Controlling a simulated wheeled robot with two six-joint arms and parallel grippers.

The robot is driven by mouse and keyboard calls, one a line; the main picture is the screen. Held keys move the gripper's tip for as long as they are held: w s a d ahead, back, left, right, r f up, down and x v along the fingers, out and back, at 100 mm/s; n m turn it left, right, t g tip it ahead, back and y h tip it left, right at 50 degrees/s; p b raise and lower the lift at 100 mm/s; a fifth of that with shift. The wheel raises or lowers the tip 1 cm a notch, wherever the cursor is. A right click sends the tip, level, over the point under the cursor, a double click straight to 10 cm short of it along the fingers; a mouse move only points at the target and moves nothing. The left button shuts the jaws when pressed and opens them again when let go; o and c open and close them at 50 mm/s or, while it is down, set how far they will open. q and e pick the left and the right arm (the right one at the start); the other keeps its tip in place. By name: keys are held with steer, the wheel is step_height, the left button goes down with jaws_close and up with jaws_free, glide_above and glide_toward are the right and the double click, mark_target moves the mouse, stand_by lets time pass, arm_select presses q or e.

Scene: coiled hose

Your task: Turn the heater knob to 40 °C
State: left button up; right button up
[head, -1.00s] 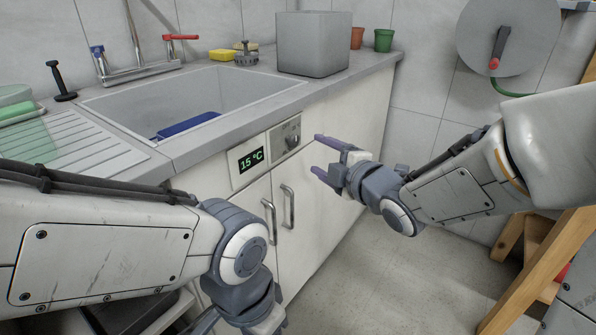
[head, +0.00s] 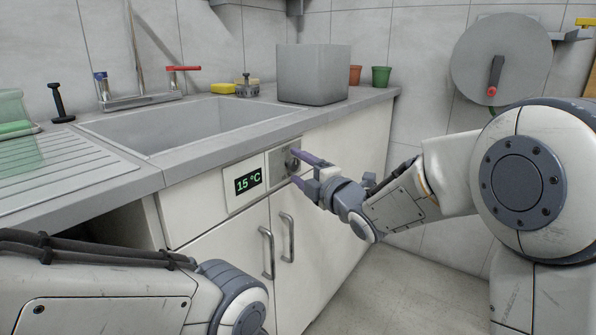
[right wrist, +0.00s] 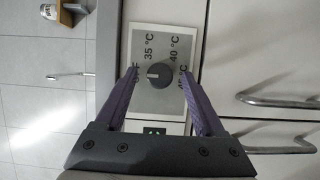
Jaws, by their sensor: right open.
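The heater knob (right wrist: 158,75) is a dark round knob with a pale pointer line, on a metal dial plate (right wrist: 155,107) marked 35 °C and 40 °C, with another label partly hidden by a finger. In the right wrist view the pointer faces the picture's left. The display (head: 248,180) left of the plate reads 15 °C. My right gripper (head: 294,165) is open at the plate. In the right wrist view its purple fingers (right wrist: 158,72) stand on either side of the knob, with gaps; contact is not visible. My left gripper is out of view; only its arm shows.
Two door handles (head: 267,252) stick out below the panel. The sink counter (head: 205,146) overhangs above it. A grey box (head: 313,75) stands on the counter. A hose reel (head: 500,60) hangs on the right wall.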

steer(key=shift+w+a, duration=0.2)
steer(key=shift+w, duration=0.15)
